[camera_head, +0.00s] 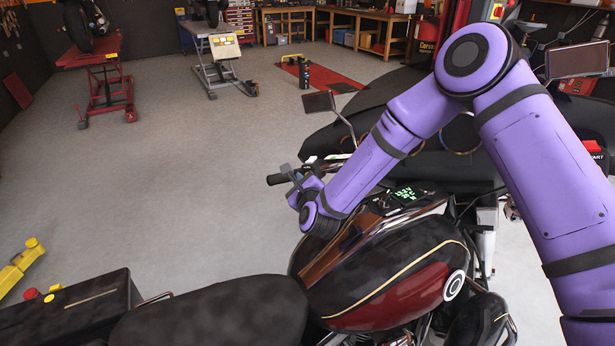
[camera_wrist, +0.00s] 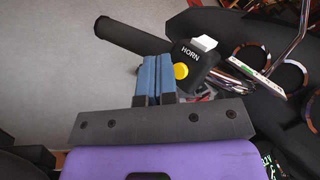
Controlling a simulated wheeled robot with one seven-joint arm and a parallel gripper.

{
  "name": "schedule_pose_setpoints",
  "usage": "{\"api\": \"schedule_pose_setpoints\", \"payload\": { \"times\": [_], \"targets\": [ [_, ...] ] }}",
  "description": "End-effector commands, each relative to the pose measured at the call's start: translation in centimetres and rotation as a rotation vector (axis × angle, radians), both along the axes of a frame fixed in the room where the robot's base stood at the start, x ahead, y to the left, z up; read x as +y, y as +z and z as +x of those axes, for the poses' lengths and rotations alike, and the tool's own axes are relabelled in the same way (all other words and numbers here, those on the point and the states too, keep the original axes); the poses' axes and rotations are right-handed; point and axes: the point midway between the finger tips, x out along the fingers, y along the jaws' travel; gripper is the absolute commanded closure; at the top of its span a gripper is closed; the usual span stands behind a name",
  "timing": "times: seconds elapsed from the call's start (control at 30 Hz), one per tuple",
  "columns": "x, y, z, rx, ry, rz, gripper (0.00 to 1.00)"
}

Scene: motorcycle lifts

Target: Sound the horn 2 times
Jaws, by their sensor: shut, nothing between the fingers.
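The horn button (camera_wrist: 181,71) is a round yellow button on a black switch box (camera_wrist: 198,62) marked HORN in the wrist view. The box sits on the left handlebar beside the black grip (camera_wrist: 125,40). My gripper (camera_wrist: 157,58) is shut and empty, its blue fingertips just left of the yellow button. I cannot tell whether the fingertips touch the box. In the head view my gripper (camera_head: 290,172) is at the left handlebar of the motorcycle (camera_head: 385,265), and the button is hidden there.
A mirror (camera_head: 318,102) stands above the handlebar, and the dash (camera_head: 405,195) shows green digits. A white switch (camera_wrist: 204,42) is on top of the horn box.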

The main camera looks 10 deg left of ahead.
Motion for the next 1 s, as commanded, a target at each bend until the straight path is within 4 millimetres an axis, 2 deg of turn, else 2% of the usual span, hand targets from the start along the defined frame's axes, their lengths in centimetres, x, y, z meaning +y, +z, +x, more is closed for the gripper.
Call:
{"api": "schedule_pose_setpoints", "payload": {
  "times": [0.63,1.0],
  "targets": [
    [-0.01,0.00,0.01,0.000,0.000,0.000,1.00],
    [-0.34,-0.08,0.81,0.001,-0.001,0.000,1.00]
  ]
}}
